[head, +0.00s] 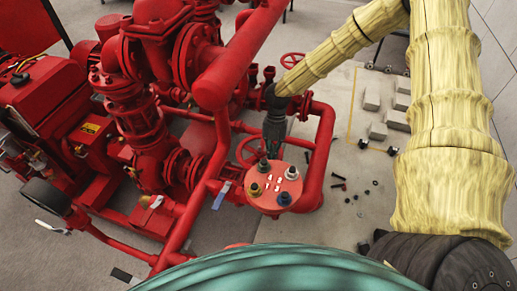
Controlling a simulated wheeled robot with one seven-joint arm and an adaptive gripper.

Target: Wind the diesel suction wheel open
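A red spoked handwheel (247,151) shows in the head view among the red pipes, just left of my gripper (270,150). A second red handwheel (293,88) lies further back, near my forearm. No label shows which of them is the diesel suction wheel. My gripper is dark, hangs downward, and its tip is at or close to the right side of the nearer wheel. I cannot tell whether it touches the wheel. Its fingers are too small and partly hidden to tell whether they are open or shut.
A round red plate (266,199) with several coloured knobs stands in front of my gripper. Red pipes (325,150) run close on the right. The red pumpset (150,110) fills the left. Grey blocks (378,131) and small loose parts lie on the floor at right.

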